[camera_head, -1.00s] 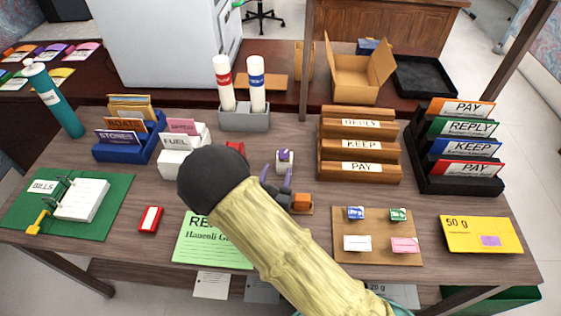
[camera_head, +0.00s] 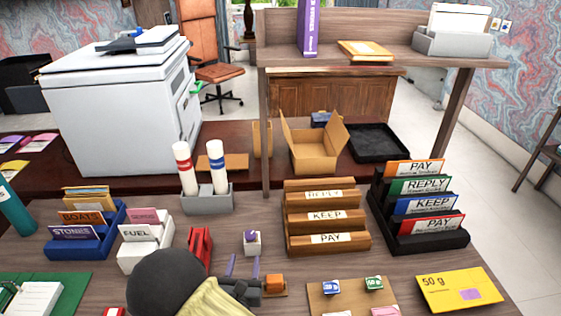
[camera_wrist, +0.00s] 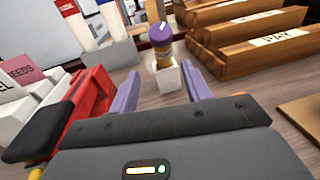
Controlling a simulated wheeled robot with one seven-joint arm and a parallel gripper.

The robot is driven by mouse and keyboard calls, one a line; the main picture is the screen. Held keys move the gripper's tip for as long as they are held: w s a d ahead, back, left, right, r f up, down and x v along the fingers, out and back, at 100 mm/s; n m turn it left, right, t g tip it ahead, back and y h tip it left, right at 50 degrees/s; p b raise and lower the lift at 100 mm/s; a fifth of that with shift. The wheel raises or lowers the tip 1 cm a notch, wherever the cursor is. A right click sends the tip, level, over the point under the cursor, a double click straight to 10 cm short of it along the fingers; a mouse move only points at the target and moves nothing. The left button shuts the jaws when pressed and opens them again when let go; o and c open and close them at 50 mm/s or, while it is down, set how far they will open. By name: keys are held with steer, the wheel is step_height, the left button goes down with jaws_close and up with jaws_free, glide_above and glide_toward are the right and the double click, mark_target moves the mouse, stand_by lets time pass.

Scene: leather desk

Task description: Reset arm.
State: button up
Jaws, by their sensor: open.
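My gripper (camera_head: 242,266) is over the front middle of the desk, its two purple fingers apart with nothing between them. It also shows in the wrist view (camera_wrist: 157,92). Ahead of the fingers stands a small white holder (camera_head: 252,245) with a purple-topped item in it; in the wrist view this is a purple-capped bottle or stick (camera_wrist: 161,45) in a white block (camera_wrist: 168,78). The fingers look apart from it. My dark elbow and pale yellow sleeve cover part of the desk at the bottom of the head view.
A red object (camera_head: 200,248) stands just left of the fingers. The wooden PAY, KEEP, REPLY rack (camera_head: 326,226) is to the right, the black letter rack (camera_head: 432,240) beyond. A grey holder with two tubes (camera_head: 208,203) is behind. A corkboard (camera_head: 318,302) lies front right.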

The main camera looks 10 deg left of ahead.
steer(key=d+r+m+g+h+p, duration=0.1)
steer(key=d+r+m+g+h, duration=0.3)
steer(key=d, duration=0.4)
steer(key=w+d+r+m+g+h+p, duration=0.1)
steer(key=d+m+g+h, duration=0.1)
steer(key=d+m+h, duration=0.45)
steer(key=d+r+m+g+h+p, duration=0.2)
steer(key=d+r+m+g, duration=0.1)
steer(key=d, duration=0.6)
steer(key=s+d+r+m+g+y+p, duration=0.35)
steer(key=s+d+m+g+y, duration=0.25)
steer(key=s+d+m+g, duration=0.6)
step_height(320, 180, up, 8)
steer(key=w+a+m+t+y+p, duration=0.2)
steer(key=m+t+y, duration=0.3)
steer(key=m, duration=0.6)
steer(key=shift+w+a+t, duration=0.4)
steer(key=shift+a+t, duration=0.05)
steer(key=shift+t, duration=0.05)
steer(key=shift+o, duration=0.4)
steer(key=shift+r+m, duration=0.1)
steer(key=shift+m, duration=0.15)
